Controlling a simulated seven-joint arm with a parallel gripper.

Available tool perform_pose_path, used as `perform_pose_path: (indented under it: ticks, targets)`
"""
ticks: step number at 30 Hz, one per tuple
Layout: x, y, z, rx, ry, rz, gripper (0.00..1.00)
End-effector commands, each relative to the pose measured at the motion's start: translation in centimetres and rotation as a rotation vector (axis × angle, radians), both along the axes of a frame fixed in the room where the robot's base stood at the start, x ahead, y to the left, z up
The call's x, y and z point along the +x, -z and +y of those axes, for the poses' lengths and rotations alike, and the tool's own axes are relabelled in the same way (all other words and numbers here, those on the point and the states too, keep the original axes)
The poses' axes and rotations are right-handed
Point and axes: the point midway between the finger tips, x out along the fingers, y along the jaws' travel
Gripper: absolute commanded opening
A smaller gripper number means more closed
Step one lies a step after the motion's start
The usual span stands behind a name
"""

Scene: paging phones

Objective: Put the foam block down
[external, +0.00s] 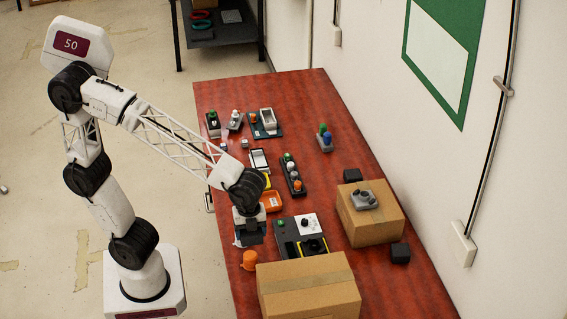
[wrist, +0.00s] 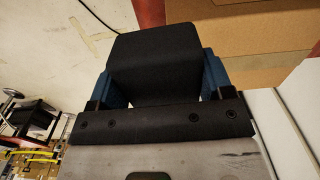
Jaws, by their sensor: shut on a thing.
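The foam block is a black, square-edged block (wrist: 155,60) in the wrist view. My gripper (wrist: 158,78) is shut on it, with a blue finger pressed to each side. In the external view my gripper (external: 249,226) points down over the left edge of the red table, near an orange tray. The dark foam block (external: 251,239) shows just under it there. Whether the block touches anything below is hard to tell.
A cardboard box (external: 308,289) stands at the near end, and another (external: 370,220) at the right bears a grey device. Two black blocks (external: 352,175) (external: 400,252) lie beside that second box. A dark panel with dials (external: 288,240) is right of my gripper, and an orange knob (external: 249,260) is nearer.

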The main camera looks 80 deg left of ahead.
Motion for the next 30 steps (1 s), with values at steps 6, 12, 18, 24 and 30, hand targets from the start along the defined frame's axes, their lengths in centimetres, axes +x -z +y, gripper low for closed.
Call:
perform_pose_path:
  ticks: [6, 12, 18, 24, 30]
  targets:
    - [0.1, 3.5, 0.0, 0.002, 0.000, 0.004, 0.51]
    - [0.1, 4.8, 0.0, 0.001, 0.000, 0.002, 0.51]
    - [0.1, 4.9, 0.0, 0.001, 0.000, 0.002, 0.51]
    - [0.3, 4.9, -0.1, 0.001, 0.000, 0.002, 0.51]
    - [1.3, 5.0, -0.7, 0.001, 0.000, 0.002, 0.51]
